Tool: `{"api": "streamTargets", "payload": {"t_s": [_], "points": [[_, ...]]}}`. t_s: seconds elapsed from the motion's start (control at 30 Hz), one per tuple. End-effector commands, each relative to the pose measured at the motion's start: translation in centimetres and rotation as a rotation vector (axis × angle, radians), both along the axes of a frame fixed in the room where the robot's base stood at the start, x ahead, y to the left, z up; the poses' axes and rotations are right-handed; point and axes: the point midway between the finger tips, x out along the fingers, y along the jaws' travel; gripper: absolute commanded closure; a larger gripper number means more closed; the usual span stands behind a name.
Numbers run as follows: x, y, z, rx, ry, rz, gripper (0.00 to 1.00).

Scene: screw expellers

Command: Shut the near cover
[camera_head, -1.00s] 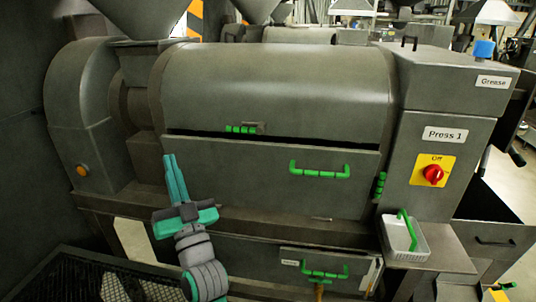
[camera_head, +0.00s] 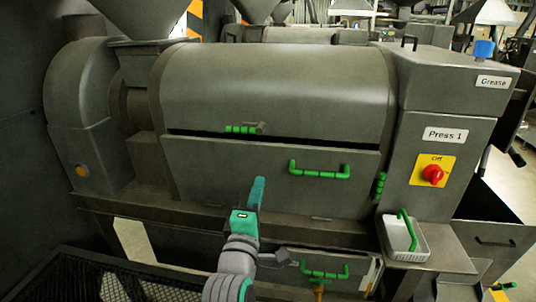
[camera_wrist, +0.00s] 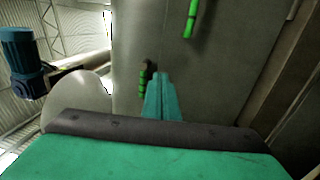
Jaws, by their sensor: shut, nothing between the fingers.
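The near cover (camera_head: 225,172) is the flat grey front panel of Press 1, with a green handle (camera_head: 319,169) on its right part. A dark gap runs along its top edge, below the rounded upper cover (camera_head: 280,90). A green-marked latch (camera_head: 243,129) sits at that gap, left of centre. My gripper (camera_head: 257,182) is shut and empty, in front of the panel's lower part, left of and below the handle. In the wrist view my gripper (camera_wrist: 161,76) points at the grey panel; the green handle (camera_wrist: 191,18) shows at the top. I cannot tell whether the fingertips touch the panel.
A lower door with a green handle (camera_head: 325,272) is below right of my gripper. A white basket (camera_head: 404,238) stands on the ledge at right. The control box has a red switch (camera_head: 433,174). A dark mesh tray (camera_head: 75,275) is at lower left.

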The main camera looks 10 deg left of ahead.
Motion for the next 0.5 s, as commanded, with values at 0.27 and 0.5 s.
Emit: {"api": "streamTargets", "payload": {"t_s": [0.27, 0.5], "points": [[3.0, -0.3, 0.5, -0.006, 0.001, -0.005, 1.00], [7.4, -0.6, 1.2, -0.005, 0.001, -0.004, 1.00]]}}
